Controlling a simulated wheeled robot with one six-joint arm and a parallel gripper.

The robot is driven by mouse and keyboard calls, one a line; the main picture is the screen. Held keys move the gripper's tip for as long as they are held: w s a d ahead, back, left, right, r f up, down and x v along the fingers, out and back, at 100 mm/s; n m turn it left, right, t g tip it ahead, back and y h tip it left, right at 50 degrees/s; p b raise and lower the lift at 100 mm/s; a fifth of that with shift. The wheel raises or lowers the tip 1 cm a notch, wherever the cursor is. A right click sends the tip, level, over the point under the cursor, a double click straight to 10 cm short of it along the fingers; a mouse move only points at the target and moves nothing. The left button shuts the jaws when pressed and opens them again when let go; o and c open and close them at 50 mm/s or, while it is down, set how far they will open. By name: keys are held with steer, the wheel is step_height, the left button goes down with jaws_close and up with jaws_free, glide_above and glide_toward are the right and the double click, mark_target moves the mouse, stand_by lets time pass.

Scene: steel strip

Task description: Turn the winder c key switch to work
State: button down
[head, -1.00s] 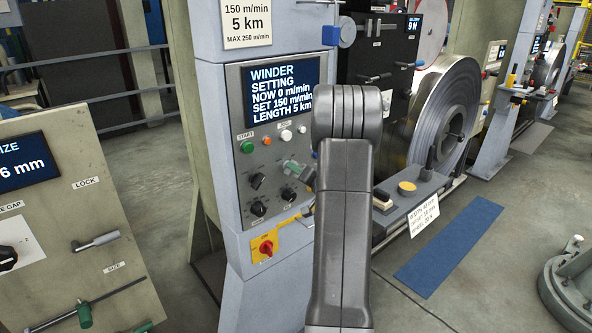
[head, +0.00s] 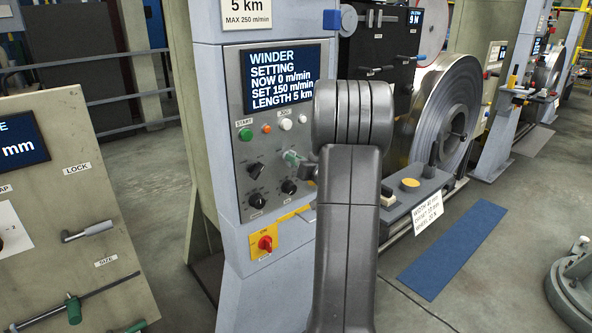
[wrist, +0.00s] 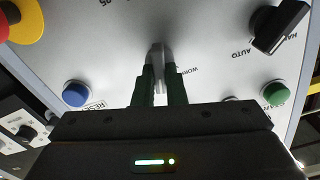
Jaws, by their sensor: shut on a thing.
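In the wrist view, my gripper (wrist: 159,72) has its two dark green fingers shut on the grey key (wrist: 157,55) of a switch on a pale panel. A WORK label (wrist: 188,71) stands just right of the key, and another label is cut off at the top left. The key's exact angle is hard to read. In the head view, the winder screen (head: 281,76) reads SETTING, NOW 0 m/min, SET 150 m/min, LENGTH 5 km. My arm hides the right of that panel, and the key cannot be made out there.
Around the key are a blue button (wrist: 75,93), a green button (wrist: 275,93), a black HAND/AUTO knob (wrist: 280,25) and a red mushroom button (wrist: 5,22). A red-and-yellow switch (head: 265,243) sits low on the winder panel. A steel coil (head: 440,115) stands behind it.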

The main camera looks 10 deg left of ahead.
steer(key=shift+s+a+f+n+b, duration=0.1)
steer(key=shift+s+n+b, duration=0.05)
steer(key=shift+n+b, duration=2.75)
steer(key=shift+s+a+f+n+b, duration=0.1)
steer(key=shift+n+b, duration=2.35)
steer(key=shift+n, duration=0.85)
steer(key=c, duration=1.5)
jaws_free()
steer(key=shift+r, duration=0.1)
steer(key=shift+d, duration=0.1)
steer(key=v, duration=1.3)
steer(key=shift+s+d+p, duration=0.25)
steer(key=shift+p, duration=0.1)
